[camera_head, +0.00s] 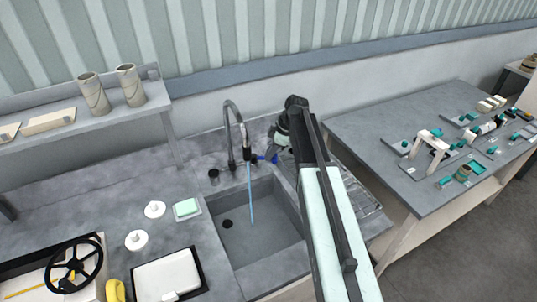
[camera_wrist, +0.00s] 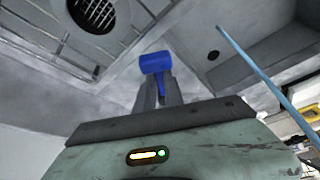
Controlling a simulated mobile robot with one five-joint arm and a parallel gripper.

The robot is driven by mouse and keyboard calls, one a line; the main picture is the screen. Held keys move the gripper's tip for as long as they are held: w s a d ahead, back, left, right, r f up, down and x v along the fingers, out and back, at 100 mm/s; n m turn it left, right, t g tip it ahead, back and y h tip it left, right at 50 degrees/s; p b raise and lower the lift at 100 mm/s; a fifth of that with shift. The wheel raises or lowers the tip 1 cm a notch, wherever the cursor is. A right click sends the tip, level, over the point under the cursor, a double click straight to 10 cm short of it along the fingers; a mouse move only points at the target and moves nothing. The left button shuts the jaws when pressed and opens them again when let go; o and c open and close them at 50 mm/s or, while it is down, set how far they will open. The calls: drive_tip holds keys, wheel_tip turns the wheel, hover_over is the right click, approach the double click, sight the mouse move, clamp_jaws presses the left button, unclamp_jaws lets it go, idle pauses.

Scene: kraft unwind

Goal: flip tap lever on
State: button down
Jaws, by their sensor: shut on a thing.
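The tap (camera_head: 230,125) is a dark gooseneck spout at the back of the grey sink (camera_head: 258,222). A thin blue stream of water (camera_head: 251,195) falls from it into the basin. The water also shows as a blue line in the wrist view (camera_wrist: 262,70). The blue tap lever (camera_head: 262,158) is at the tap's right side, by my gripper (camera_head: 272,157). In the wrist view the blue lever (camera_wrist: 156,63) is at the fingertips, and my gripper (camera_wrist: 157,85) is shut on it. My arm hides part of the sink's right side.
A wire drying rack (camera_head: 362,195) lies right of the sink. A green sponge (camera_head: 187,208), white round pieces (camera_head: 154,209) and a white tray (camera_head: 168,275) are on the left counter. A right-hand table (camera_head: 400,125) carries several small parts. Two beige canisters (camera_head: 93,95) stand on the shelf.

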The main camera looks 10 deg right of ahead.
drive_tip(key=c, duration=1.4)
unclamp_jaws()
drive_tip(key=shift+w+a+f, duration=0.1)
drive_tip(key=shift+c, duration=0.2)
drive_tip(key=p+v, duration=0.7)
drive_tip(key=v, duration=0.1)
